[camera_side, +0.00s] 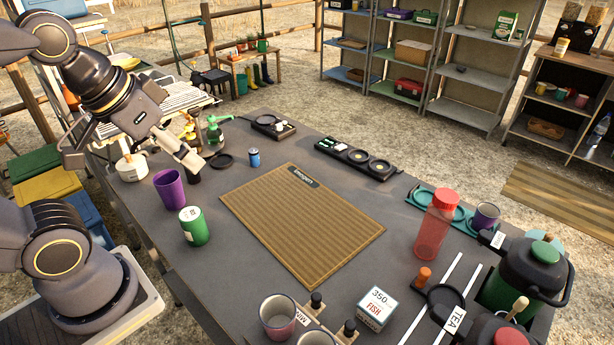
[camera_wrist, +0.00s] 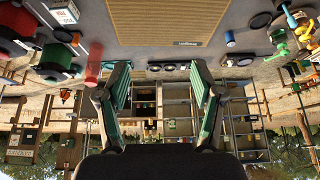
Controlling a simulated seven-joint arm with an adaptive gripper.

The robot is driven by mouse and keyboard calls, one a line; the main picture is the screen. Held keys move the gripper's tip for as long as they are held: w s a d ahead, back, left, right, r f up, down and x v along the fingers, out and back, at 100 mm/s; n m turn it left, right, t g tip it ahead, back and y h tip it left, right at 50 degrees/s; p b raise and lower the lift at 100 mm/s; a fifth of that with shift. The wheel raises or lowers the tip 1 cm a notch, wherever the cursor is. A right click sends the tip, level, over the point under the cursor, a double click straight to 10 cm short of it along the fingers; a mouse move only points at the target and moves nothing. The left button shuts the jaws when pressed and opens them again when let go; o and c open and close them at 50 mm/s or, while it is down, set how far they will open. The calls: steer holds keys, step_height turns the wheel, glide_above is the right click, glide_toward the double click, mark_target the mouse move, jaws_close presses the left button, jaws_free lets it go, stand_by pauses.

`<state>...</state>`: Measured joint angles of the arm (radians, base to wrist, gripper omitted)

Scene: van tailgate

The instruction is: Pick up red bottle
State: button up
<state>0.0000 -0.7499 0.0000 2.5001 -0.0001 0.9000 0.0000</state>
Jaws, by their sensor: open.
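The red bottle (camera_side: 436,225) stands upright at the right of the dark table in the side view. In the wrist view, which is upside down, the red bottle (camera_wrist: 92,62) shows at the upper left, outside the jaws. My gripper (camera_wrist: 161,68) is open, its two green-padded fingers apart with nothing between them. In the side view my arm is at the upper left, far across the table from the bottle; its fingers are hard to make out there.
A brown mat (camera_side: 300,222) lies mid-table, mostly clear. Near the bottle are a teal holder (camera_side: 425,197), a purple mug (camera_side: 485,216), a green-lidded urn (camera_side: 530,270), an orange-topped item (camera_side: 423,278) and a FISH box (camera_side: 376,308). A purple cup (camera_side: 170,190) and green can (camera_side: 194,226) stand left.

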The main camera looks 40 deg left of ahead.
steer(key=o, duration=0.3)
steer(key=w+d+r+m+t, duration=0.1)
steer(key=w+r+t, duration=0.1)
steer(key=w+r, duration=0.6)
steer(key=w+d+r+m+h, duration=0.1)
steer(key=w+d+r+m, duration=0.15)
steer(key=w, duration=0.35)
steer(key=w+d+r+m, duration=0.1)
steer(key=w+d+r, duration=0.25)
steer(key=w, duration=0.25)
steer(key=m+g+h, duration=0.2)
steer(key=m+g, duration=0.1)
steer(key=g, duration=0.1)
glide_above(440, 196)
steer(key=s+a, duration=0.3)
step_height(440, 196, down, 20)
steer(key=x, duration=1)
steer(key=shift+s, duration=0.15)
steer(key=shift+x, duration=3)
